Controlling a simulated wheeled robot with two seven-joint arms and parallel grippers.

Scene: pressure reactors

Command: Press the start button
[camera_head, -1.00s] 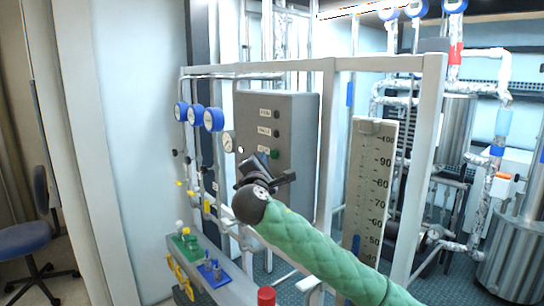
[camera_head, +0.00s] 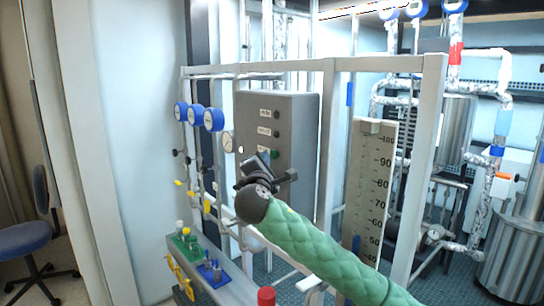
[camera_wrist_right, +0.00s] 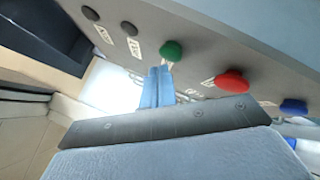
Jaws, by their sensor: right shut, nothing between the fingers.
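A grey control box (camera_head: 297,130) on the frame carries a column of round buttons with small labels I cannot read. A green button (camera_head: 274,154) shows just above my right gripper (camera_head: 262,161) in the head view. In the wrist view the green button (camera_wrist_right: 172,50) sits just beyond the tips of my right gripper (camera_wrist_right: 158,75), whose blue fingers are shut and empty. I cannot tell whether the tips touch it. A red button (camera_wrist_right: 231,81), a blue button (camera_wrist_right: 293,106) and two dark buttons are on the same face. My left gripper is not in view.
Blue-rimmed gauges (camera_head: 213,119) and small valves are left of the box. A scale board (camera_head: 369,185) and a white frame post (camera_head: 326,140) stand to its right, near my right arm. A blue chair (camera_head: 30,237) is far left.

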